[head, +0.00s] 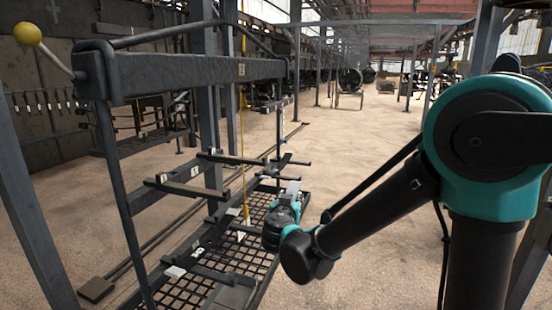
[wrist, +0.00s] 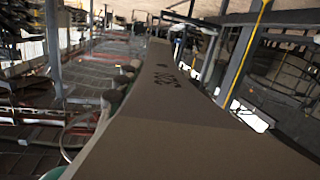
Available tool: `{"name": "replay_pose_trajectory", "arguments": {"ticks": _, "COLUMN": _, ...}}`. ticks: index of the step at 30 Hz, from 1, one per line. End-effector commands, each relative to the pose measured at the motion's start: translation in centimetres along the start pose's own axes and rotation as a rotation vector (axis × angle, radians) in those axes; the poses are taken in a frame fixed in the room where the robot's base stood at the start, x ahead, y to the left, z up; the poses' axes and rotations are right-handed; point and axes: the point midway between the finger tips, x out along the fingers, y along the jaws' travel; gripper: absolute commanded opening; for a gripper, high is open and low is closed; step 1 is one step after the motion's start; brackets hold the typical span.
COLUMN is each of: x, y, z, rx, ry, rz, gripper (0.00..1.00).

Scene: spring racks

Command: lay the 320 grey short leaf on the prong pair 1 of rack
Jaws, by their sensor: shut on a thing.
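My gripper (head: 291,192) is beside the right side of the rack, low over its grid base, and is shut on a leaf. In the wrist view the leaf (wrist: 160,105) is a long grey-brown bar running away from the camera, with dark printing that I cannot read surely. Dark finger pads (wrist: 113,96) show at its left side. In the head view the leaf is mostly hidden by my gripper. The rack (head: 180,75) is a dark frame with prongs (head: 190,189) at mid height, bearing small white number tags that are too small to read for certain.
A yellow ball on a lever (head: 27,35) sticks out at the rack's upper left. A yellow cord (head: 243,150) hangs from the top beam. The grid base (head: 215,262) holds white tags and dark bars. Open floor (head: 370,130) lies to the right.

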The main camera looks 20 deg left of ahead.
Motion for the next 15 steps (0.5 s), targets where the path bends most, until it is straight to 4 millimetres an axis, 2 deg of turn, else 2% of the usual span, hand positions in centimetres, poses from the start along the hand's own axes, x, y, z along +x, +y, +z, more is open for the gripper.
{"name": "replay_pose_trajectory", "arguments": {"ticks": 1, "x": -2.0, "y": -0.9, "z": -1.2, "rx": 0.001, "ry": 0.002, "rz": 0.006, "gripper": 0.01}}
{"name": "replay_pose_trajectory", "arguments": {"ticks": 6, "x": -7.9, "y": -2.2, "z": -5.2, "rx": 0.013, "ry": 0.002, "rz": 0.061, "gripper": 0.01}}
{"name": "replay_pose_trajectory", "arguments": {"ticks": 15, "x": -17.6, "y": -2.5, "z": -13.0, "rx": 0.031, "ry": 0.004, "rz": 0.133, "gripper": 0.01}}
